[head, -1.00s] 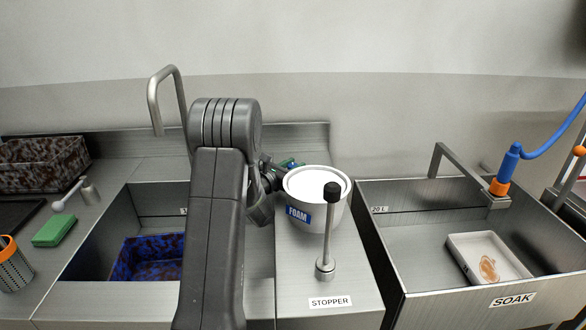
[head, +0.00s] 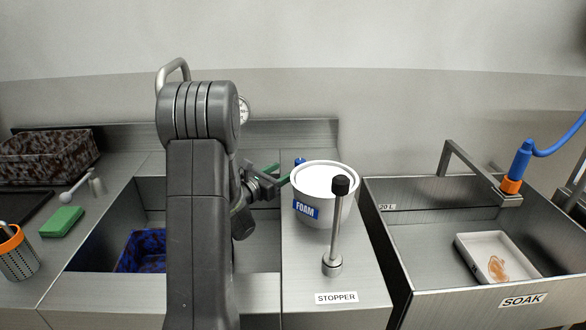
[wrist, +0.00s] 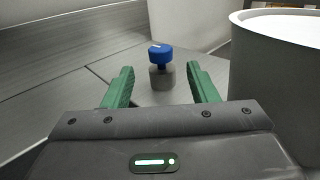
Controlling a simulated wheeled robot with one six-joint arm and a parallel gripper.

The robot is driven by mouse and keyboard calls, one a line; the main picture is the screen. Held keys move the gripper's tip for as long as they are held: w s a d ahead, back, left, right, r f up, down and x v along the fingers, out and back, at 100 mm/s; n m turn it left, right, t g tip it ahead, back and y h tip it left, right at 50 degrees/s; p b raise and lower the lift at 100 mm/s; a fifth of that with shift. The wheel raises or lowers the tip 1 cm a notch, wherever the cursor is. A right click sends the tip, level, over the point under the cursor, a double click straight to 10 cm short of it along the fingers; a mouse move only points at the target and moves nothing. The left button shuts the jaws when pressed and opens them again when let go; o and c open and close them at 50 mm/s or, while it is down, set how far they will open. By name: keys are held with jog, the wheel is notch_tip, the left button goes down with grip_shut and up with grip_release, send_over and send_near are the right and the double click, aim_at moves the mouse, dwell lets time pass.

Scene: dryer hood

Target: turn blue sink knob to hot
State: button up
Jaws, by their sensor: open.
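The blue sink knob (wrist: 160,54) sits on a short grey metal base in the wrist view, upright, with a small pale mark on its top. In the head view only a bit of the blue knob (head: 299,162) shows behind the white FOAM tub. My gripper (wrist: 160,82) is open with its green fingers pointing at the knob. The knob stands centred between the fingers but beyond their tips, and nothing is held. My gripper also shows in the head view (head: 284,181), just left of the tub.
The white FOAM tub (head: 325,179) stands close to the right of my gripper. A black-topped stopper lever (head: 337,225) rises in front of it. The left sink holds a blue speckled bin (head: 142,252). The SOAK basin (head: 420,262) is at right.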

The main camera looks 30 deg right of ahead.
aim_at(297, 163)
jog(key=shift+v, duration=2.25)
jog(key=shift+d, duration=0.1)
jog(key=p+x, duration=0.1)
jog(key=x, duration=1.2)
jog(key=shift+w+d+p, duration=0.1)
jog(key=shift+d+p, duration=0.3)
jog(key=shift+a, duration=0.1)
